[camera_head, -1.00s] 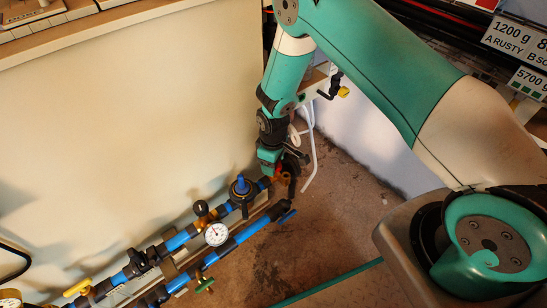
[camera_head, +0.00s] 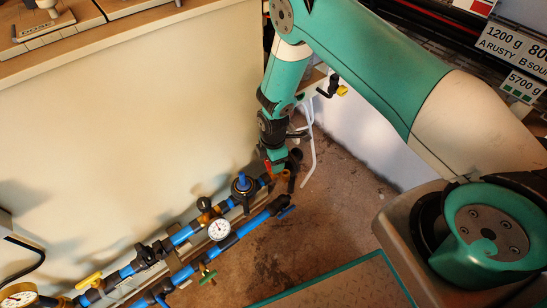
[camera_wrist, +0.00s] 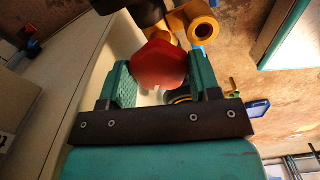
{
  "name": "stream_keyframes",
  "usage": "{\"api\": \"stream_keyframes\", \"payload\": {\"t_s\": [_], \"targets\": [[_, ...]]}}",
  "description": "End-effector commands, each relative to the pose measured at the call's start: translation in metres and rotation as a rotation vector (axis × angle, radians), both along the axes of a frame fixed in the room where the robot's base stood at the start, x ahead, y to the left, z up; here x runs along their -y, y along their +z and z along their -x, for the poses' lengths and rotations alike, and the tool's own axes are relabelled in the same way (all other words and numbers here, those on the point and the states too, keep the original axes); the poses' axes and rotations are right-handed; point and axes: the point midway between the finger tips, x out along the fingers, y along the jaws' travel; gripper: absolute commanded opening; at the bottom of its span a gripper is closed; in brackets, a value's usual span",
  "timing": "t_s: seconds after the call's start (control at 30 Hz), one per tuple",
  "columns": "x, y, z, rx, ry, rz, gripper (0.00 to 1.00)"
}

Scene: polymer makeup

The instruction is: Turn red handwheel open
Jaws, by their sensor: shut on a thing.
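The red handwheel (camera_wrist: 158,66) sits between the two green fingers of my gripper (camera_wrist: 161,74) in the wrist view. The fingers are shut on it, one on each side. Behind it is a brass-yellow pipe fitting (camera_wrist: 190,25) with an open round end. In the head view my gripper (camera_head: 277,163) is at the far end of the blue pipework, and only a small red patch of the handwheel (camera_head: 267,166) shows beside it. How far the wheel is turned cannot be told.
Blue pipes (camera_head: 225,243) run along the pale cabinet wall (camera_head: 130,130), with a white gauge (camera_head: 219,230), a blue knob (camera_head: 243,182), a yellow handle (camera_head: 89,281) and a green handle (camera_head: 208,277). Brown floor (camera_head: 335,220) is free to the right.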

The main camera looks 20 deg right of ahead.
Motion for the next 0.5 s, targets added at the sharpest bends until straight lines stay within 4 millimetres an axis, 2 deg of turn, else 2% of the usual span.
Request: {"api": "stream_keyframes", "payload": {"t_s": [0.2,0.5], "targets": [[0.0005,0.0009,-0.0010,0.003,0.087,0.001,0.33],[0.0006,0.0006,-0.0014,0.004,0.129,0.002,0.33]]}}
